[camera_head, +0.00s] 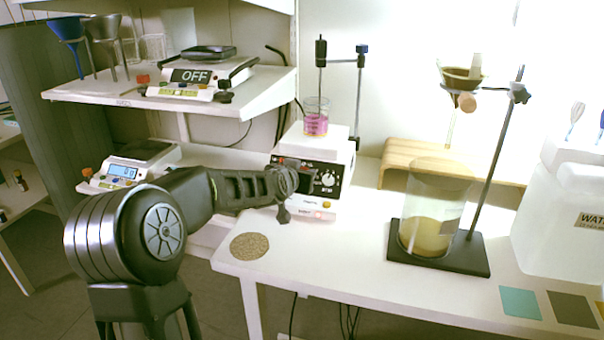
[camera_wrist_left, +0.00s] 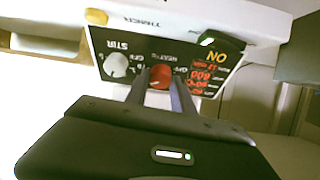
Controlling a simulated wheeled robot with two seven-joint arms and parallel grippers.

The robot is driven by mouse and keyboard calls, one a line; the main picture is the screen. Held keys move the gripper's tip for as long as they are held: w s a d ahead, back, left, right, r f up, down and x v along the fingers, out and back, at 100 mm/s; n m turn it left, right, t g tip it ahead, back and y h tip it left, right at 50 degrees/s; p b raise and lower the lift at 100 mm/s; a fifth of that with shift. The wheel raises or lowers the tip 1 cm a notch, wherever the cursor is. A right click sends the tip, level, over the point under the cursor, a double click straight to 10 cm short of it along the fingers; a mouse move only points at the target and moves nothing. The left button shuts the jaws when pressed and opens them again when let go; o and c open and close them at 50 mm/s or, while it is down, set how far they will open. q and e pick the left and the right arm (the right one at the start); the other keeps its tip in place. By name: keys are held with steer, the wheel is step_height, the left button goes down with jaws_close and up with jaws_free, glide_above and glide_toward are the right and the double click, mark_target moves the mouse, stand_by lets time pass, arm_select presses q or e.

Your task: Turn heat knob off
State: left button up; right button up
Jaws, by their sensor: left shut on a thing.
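The hot plate stirrer (camera_head: 328,148) stands on the white bench, with its control panel facing me. The red heat knob (camera_wrist_left: 161,77) sits between the two fingers of my left gripper (camera_wrist_left: 160,88), which is shut on it. In the head view my left gripper (camera_head: 303,182) is at the panel's left part and hides the red knob. The white stir knob (camera_wrist_left: 116,65) is beside it, and also shows in the head view (camera_head: 328,180). The lit display (camera_wrist_left: 207,75) reads ON with red digits. My right gripper is not in view.
A beaker of pink liquid (camera_head: 316,122) stands on the hot plate, with a rod and stand behind it. A cork mat (camera_head: 250,246) lies at the bench's front left. A large beaker (camera_head: 432,215) stands on a black stand base to the right.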

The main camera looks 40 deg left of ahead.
arm_select(q)
jaws_close()
